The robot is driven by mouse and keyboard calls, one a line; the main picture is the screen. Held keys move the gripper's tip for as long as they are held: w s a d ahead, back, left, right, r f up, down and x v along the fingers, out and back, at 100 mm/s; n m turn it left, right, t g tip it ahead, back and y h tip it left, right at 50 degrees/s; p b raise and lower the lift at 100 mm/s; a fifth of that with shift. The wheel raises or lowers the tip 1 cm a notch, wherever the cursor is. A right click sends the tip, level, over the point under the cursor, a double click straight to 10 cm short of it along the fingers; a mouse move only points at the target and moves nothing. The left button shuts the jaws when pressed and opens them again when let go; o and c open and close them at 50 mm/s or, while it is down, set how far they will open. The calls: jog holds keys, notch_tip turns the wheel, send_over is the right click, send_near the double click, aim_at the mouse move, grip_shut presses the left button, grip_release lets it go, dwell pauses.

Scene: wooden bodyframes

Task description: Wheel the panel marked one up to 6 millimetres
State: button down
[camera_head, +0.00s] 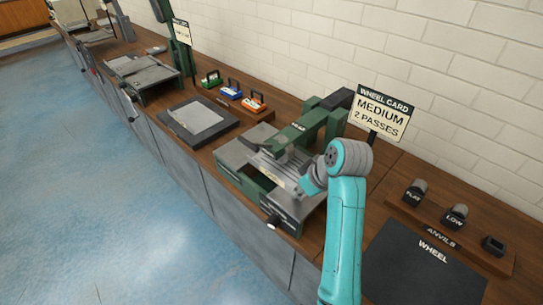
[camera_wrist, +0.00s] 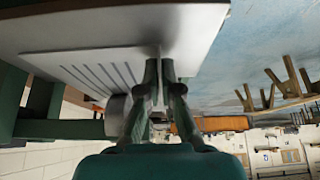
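A grey metal panel (camera_head: 271,177) lies level on the green wheeling machine (camera_head: 318,120), below its arm. A small label on it is too small to read. In the wrist view a pale grey sheet with several parallel slots (camera_wrist: 90,62) fills the upper left. My gripper (camera_wrist: 158,68) has its two fingers close together at the edge of this sheet, with a thin grey strip between them. In the head view my teal arm reaches to the right side of the panel, and its fingertips are hard to make out there.
A card (camera_head: 380,115) behind reads "WHEEL CARD, MEDIUM, 2 PASSES". A rack of anvils (camera_head: 441,233), with "FLAT" and "LOW" labels, and a dark "WHEEL" mat (camera_head: 415,275) lie right. A framed grey plate (camera_head: 198,118) and coloured handled blocks (camera_head: 231,92) lie left.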

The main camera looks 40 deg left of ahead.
aim_at(306, 206)
jog(key=c, duration=0.7)
grip_release()
jog(key=shift+s+d, duration=0.15)
jog(key=shift+d, duration=2.35)
jog(key=shift+s, duration=0.15)
